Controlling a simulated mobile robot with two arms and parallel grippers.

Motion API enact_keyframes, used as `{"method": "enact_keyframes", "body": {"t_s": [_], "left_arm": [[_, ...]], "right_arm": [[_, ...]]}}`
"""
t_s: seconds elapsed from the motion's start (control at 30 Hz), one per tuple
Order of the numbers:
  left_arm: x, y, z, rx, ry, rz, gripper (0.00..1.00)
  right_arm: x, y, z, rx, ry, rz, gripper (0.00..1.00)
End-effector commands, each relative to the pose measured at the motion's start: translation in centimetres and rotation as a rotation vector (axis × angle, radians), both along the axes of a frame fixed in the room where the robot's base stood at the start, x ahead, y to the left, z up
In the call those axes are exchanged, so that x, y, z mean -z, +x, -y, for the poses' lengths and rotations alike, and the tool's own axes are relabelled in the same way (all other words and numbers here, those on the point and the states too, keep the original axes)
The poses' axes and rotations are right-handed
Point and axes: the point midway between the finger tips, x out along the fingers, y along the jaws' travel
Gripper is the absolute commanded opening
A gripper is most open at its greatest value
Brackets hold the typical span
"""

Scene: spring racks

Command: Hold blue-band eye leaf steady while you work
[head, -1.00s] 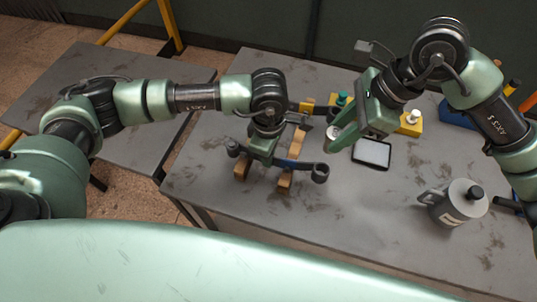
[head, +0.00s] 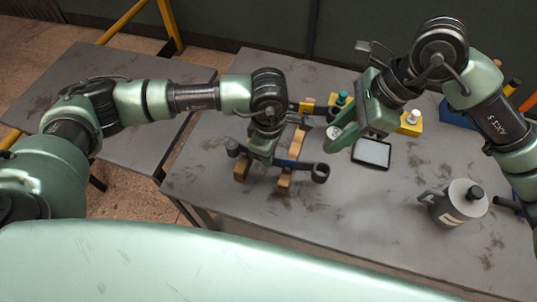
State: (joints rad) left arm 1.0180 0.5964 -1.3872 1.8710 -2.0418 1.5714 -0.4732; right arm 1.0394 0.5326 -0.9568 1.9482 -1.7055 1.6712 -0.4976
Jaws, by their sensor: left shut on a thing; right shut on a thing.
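The blue-band eye leaf (head: 309,167) is a dark curved bar with a round eye at each end and a blue band on its middle. It lies across wooden blocks (head: 284,181) on the grey table. My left gripper (head: 260,156) points down and is shut on the leaf near its middle, hiding part of it. My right gripper (head: 338,138) is in the air right of the leaf, above the table and apart from the leaf. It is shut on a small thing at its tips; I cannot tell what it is.
A dark-rimmed pad with a pale top (head: 372,152) lies right of the leaf. Behind it stand yellow blocks (head: 411,123) with knobs. A grey lidded can (head: 458,203) stands at the right. The table's front middle is clear. Another table (head: 70,75) is at left.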

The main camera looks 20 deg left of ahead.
Motion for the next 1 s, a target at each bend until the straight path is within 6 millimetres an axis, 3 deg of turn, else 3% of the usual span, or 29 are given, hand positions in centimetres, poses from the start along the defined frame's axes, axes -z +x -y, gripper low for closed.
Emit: {"method": "enact_keyframes", "body": {"t_s": [0.1, 0.3, 0.67, 1.0], "left_arm": [[-0.1, 0.1, 0.0, 0.001, -0.001, 0.003, 0.0], [-0.1, 0.1, 0.0, 0.001, -0.001, 0.003, 0.0], [-0.1, 0.1, 0.0, 0.0, -0.002, 0.004, 0.0], [-0.1, 0.1, 0.0, 0.0, -0.002, 0.004, 0.0]], "right_arm": [[0.3, 0.0, 0.0, 0.001, 0.002, -0.002, 0.03], [2.9, 0.0, 0.0, 0.001, 0.004, -0.002, 0.03], [3.1, 0.1, 0.0, 0.0, 0.004, -0.001, 0.03], [5.9, 0.0, 0.1, 0.001, 0.003, -0.003, 0.03]]}}
